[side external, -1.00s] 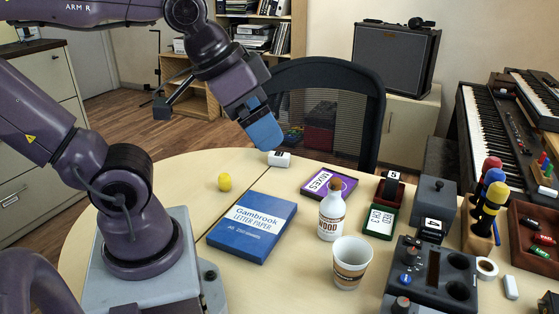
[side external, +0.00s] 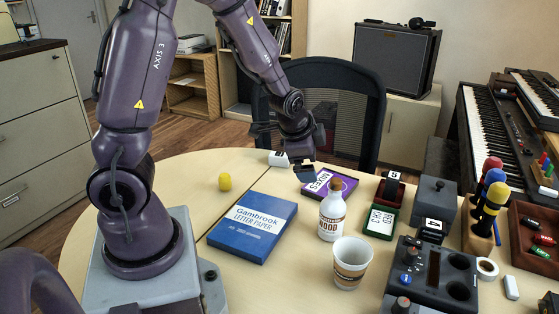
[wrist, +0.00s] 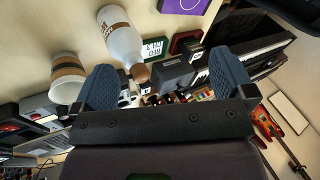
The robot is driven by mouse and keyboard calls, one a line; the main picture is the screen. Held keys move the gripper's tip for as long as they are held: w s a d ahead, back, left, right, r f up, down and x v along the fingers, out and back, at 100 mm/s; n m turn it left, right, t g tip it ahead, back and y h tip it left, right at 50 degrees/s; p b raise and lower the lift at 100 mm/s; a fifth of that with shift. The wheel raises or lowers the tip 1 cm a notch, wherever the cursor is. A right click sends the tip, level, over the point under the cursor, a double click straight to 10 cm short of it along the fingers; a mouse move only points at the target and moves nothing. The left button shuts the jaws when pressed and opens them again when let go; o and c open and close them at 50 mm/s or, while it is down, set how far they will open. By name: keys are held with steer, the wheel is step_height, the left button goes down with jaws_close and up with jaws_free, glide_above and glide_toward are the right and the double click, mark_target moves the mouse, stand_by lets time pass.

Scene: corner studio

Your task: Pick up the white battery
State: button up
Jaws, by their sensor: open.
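My gripper (side external: 305,172) hangs over the far part of the round table, near the purple box (side external: 330,184) and right of a small white block with a dark mark (side external: 278,158). In the wrist view my gripper (wrist: 165,82) has its two blue fingers wide apart, with nothing held between them. I cannot surely pick out a white battery. A small plain white piece (side external: 511,287) lies at the table's right front, but its kind is unclear. Red and green battery-like cylinders lie in a brown tray (side external: 517,232) at the right.
A white bottle (side external: 331,218) and a paper cup (side external: 351,263) stand mid-table. A dark control box (side external: 430,277), a grey joystick box (side external: 437,202) and a pen stand (side external: 480,240) crowd the right.

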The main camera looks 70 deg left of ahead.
steer(key=s+a+f+m+y, duration=0.1)
steer(key=a+f+m+y, duration=0.45)
steer(key=a+f, duration=0.5)
steer(key=m+t+y, duration=0.1)
steer(key=m+y, duration=0.2)
steer(key=m, duration=0.7)
glide_toward(280, 154)
steer(key=s+d, duration=0.3)
steer(key=shift+d+r, duration=0.1)
steer(key=shift+r, duration=0.3)
steer(key=m, duration=0.1)
steer(key=a+m+t, duration=0.1)
steer(key=m, duration=0.1)
steer(key=shift+w+a+f+m+t, duration=0.1)
steer(key=shift+a+f+m+t, duration=0.05)
steer(key=shift+a+m+t, duration=0.15)
steer(key=x, duration=1.2)
steer(key=shift+w+a+f, duration=0.15)
steer(key=shift+w+f, duration=0.15)
steer(key=shift+f, duration=0.05)
steer(key=c, duration=1)
steer(key=shift+c, duration=0.2)
steer(key=shift+r, duration=0.15)
